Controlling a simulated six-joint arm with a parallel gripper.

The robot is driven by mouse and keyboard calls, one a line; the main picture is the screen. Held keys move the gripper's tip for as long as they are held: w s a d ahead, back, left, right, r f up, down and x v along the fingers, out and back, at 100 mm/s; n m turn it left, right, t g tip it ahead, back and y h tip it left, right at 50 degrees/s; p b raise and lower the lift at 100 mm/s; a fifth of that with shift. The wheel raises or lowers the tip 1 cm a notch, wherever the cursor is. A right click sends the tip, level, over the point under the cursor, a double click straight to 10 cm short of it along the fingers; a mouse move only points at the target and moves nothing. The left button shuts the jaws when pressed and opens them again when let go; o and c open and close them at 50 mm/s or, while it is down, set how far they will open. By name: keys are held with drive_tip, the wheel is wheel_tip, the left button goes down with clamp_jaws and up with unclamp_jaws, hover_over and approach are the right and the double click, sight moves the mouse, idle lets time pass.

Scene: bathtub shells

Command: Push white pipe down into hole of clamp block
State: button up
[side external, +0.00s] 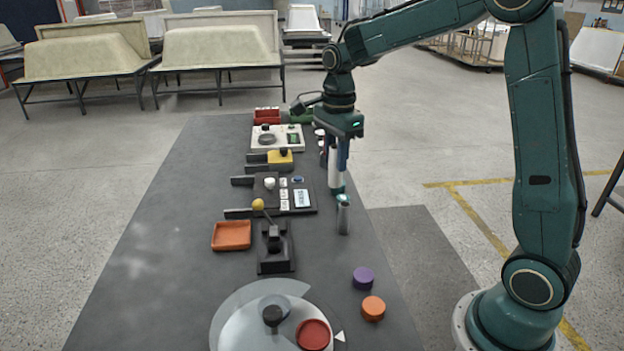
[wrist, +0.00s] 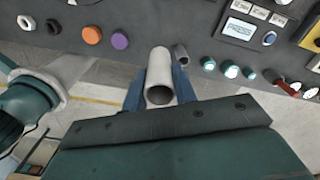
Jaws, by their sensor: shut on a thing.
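The white pipe (wrist: 159,72) stands between the two blue fingers of my gripper (wrist: 160,90) in the wrist view, its open end facing the camera. In the side view my gripper (side external: 338,158) points down over the right edge of the dark table, shut on the pipe (side external: 335,166). The pipe looks about upright. A short grey metal tube (side external: 344,217) stands just nearer the side camera; it also shows beside the pipe in the wrist view (wrist: 181,54). I cannot pick out a clamp block with certainty, and the pipe's lower end is not clearly seen.
The dark table (side external: 165,270) carries a black lever unit (side external: 275,255), an orange tray (side external: 231,236), a round turntable (side external: 240,325), purple (side external: 363,278) and orange (side external: 373,308) knobs, and a panel with a screen (side external: 301,198). Teal-topped pieces (wrist: 231,70) line the edge.

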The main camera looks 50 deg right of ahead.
sight(273, 237)
drive_tip(key=w+a+n, duration=0.6)
drive_tip(key=w+a, duration=0.3)
drive_tip(key=a, duration=0.3)
drive_tip(key=shift+r+n, duration=0.35)
drive_tip(key=shift+n, duration=0.05)
drive_tip(key=shift+f, duration=0.15)
wheel_tip(273, 237, down, 20)
drive_tip(key=shift+r, duration=0.15)
idle(0.3)
drive_tip(key=o, duration=1)
drive_tip(key=shift+c, duration=0.2)
